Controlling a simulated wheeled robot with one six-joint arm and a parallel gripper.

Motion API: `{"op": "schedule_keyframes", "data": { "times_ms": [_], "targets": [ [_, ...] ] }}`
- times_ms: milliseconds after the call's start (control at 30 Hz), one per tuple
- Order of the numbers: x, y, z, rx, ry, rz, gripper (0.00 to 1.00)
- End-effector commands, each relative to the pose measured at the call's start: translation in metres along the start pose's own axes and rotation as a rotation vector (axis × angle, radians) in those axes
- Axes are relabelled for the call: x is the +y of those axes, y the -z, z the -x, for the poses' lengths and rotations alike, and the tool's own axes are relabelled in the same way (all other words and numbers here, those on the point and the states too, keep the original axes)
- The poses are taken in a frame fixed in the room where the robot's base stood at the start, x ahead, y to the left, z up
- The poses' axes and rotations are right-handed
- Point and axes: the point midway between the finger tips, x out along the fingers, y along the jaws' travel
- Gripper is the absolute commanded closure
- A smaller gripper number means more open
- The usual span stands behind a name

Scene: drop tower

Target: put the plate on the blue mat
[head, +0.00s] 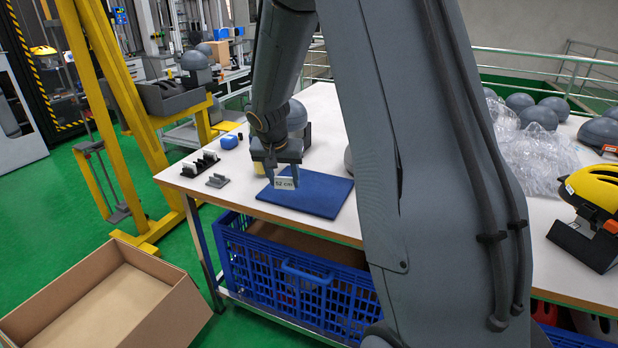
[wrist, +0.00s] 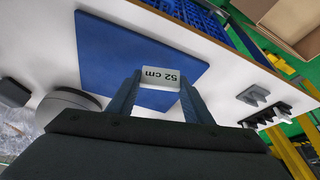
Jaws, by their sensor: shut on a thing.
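The plate (head: 285,183) is a small white tag marked "52 cm". My gripper (head: 284,180) is shut on it, with one finger at each side. The plate also shows upside down between the fingertips in the wrist view (wrist: 160,78). The blue mat (head: 325,193) lies flat on the white table, and the plate appears over its left part in the head view. In the wrist view the mat (wrist: 120,50) lies behind the plate. I cannot tell whether the plate touches the mat.
On the table (head: 240,205), a small grey holder (head: 217,181) and a rack with upright plates (head: 200,164) stand left of the mat. A blue round object (head: 229,142) is behind them. A yellow helmet (head: 595,187) stands far right. A blue crate (head: 290,280) is below; a cardboard box (head: 110,300) is on the floor.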

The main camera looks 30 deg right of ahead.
Motion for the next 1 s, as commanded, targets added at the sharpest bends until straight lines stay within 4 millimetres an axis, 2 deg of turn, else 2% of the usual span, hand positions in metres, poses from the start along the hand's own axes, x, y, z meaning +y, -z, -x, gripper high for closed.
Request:
{"op": "schedule_keyframes", "data": {
  "times_ms": [33, 100, 200, 333, 467, 700, 1000],
  "targets": [
    [0.011, 0.024, 0.009, -0.001, -0.020, -0.051, 0.78],
    [0.024, 0.050, 0.013, -0.004, -0.044, -0.113, 0.78],
    [0.040, 0.078, 0.016, -0.008, -0.070, -0.184, 0.78],
    [0.054, 0.097, 0.018, -0.014, -0.089, -0.237, 0.78],
    [0.058, 0.098, 0.006, -0.018, -0.097, -0.254, 0.78],
    [0.059, 0.081, -0.032, -0.019, -0.096, -0.254, 0.78],
    [0.058, 0.071, -0.055, -0.018, -0.096, -0.253, 0.78]
  ]
}}
